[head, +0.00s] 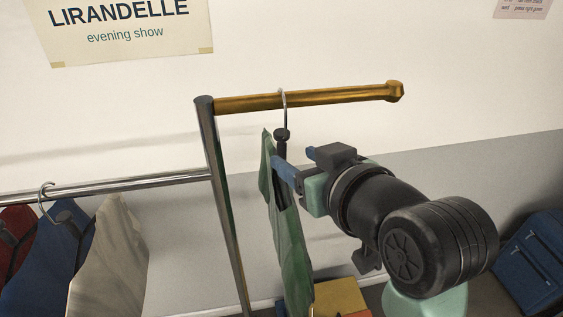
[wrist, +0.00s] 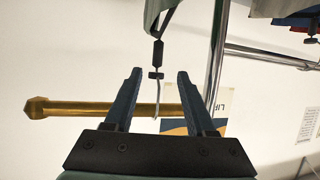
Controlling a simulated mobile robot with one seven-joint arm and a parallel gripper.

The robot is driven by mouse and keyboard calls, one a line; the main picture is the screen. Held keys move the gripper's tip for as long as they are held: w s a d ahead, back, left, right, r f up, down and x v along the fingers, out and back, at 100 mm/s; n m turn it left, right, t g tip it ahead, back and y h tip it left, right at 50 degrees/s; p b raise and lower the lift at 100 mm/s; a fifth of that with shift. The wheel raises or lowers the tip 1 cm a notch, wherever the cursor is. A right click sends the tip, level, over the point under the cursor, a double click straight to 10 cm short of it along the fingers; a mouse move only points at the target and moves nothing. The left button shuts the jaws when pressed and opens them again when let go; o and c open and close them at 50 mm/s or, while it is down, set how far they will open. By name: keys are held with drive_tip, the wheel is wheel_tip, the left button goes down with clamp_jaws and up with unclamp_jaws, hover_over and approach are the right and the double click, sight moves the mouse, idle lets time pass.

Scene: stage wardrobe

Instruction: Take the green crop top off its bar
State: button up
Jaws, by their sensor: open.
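The green crop top (head: 291,245) hangs on a dark hanger (head: 281,148) whose wire hook goes over the gold bar (head: 335,97) in the head view. My gripper (head: 278,166) is at the hanger's neck, just below the bar, and partly covers the garment. In the wrist view my gripper (wrist: 158,75) is open, with its two blue fingers apart. The hanger's dark neck (wrist: 157,60) and hook show between the fingertips, with clear gaps on both sides. The gold bar (wrist: 80,108) runs behind the fingers. A bit of the green top (wrist: 157,14) shows at the upper edge.
A chrome post (head: 225,200) holds the gold bar, which has a knobbed free end at right. A chrome rail (head: 120,187) at left carries red, blue (head: 45,255) and grey (head: 115,255) garments. A blue case (head: 535,262) stands at right. Space above the bar is clear.

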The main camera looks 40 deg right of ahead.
sight(284, 148)
drive_tip(key=p+x, duration=0.3)
drive_tip(key=x, duration=0.5)
drive_tip(key=shift+d, duration=0.25)
drive_tip(key=shift+c, duration=0.2)
clamp_jaws()
drive_tip(key=shift+r, duration=0.1)
idle(0.9)
